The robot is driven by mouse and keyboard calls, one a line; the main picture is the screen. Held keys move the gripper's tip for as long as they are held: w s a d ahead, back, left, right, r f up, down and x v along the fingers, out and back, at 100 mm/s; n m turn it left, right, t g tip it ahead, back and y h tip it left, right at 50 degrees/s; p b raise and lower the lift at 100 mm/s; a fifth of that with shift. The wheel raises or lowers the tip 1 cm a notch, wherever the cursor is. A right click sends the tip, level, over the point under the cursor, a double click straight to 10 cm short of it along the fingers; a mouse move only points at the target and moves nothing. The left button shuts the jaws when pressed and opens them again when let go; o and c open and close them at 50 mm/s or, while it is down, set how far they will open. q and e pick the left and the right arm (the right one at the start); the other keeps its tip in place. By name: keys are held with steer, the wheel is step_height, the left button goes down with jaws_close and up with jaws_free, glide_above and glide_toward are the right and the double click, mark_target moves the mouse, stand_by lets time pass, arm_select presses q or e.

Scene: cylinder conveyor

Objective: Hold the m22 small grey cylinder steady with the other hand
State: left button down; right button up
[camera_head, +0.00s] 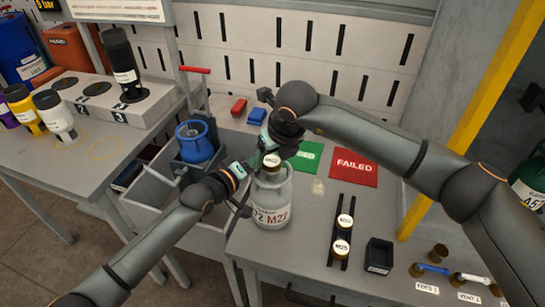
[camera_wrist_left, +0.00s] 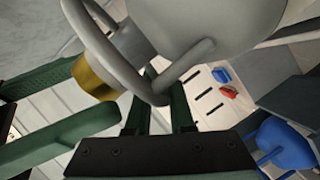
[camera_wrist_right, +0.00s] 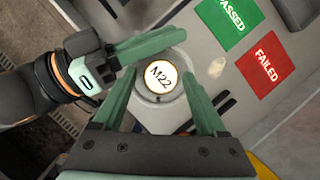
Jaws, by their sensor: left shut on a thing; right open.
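The m22 small grey cylinder (camera_head: 272,207) stands upright on the table at the centre of the head view, its label reading M22. Its round top marked M22 (camera_wrist_right: 160,77) shows in the right wrist view; its brass valve (camera_wrist_left: 95,77) shows in the left wrist view. My left gripper (camera_wrist_left: 158,105) is shut on the cylinder's collar ring. My right gripper (camera_head: 271,148) is open above the cylinder, its fingers pointing down on either side of the valve top. In the head view the arms partly hide the grip.
A green mat (camera_head: 307,156) and a red FAILED mat (camera_head: 353,167) lie behind. A black rail with brass valve pieces (camera_head: 341,248) and a small black tray (camera_head: 379,256) are at right.

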steer(key=shift+d+f+n, duration=0.1)
steer(key=shift+f+n, duration=0.05)
steer(key=shift+n, duration=0.15)
steer(key=shift+w+d+n+g+y, duration=0.1)
steer(key=shift+n+g+y, duration=0.25)
steer(key=shift+n, duration=0.45)
steer(key=shift+d+n+g+y, duration=0.1)
steer(key=shift+n+g+y, duration=0.4)
steer(key=shift+n, duration=1.6)
steer(key=n+g, duration=0.1)
steer(key=n, duration=0.2)
steer(key=shift+w+y, duration=0.2)
steer(key=shift+y, duration=0.15)
steer(key=shift+n+g, duration=0.65)
steer(key=shift+n, duration=0.85)
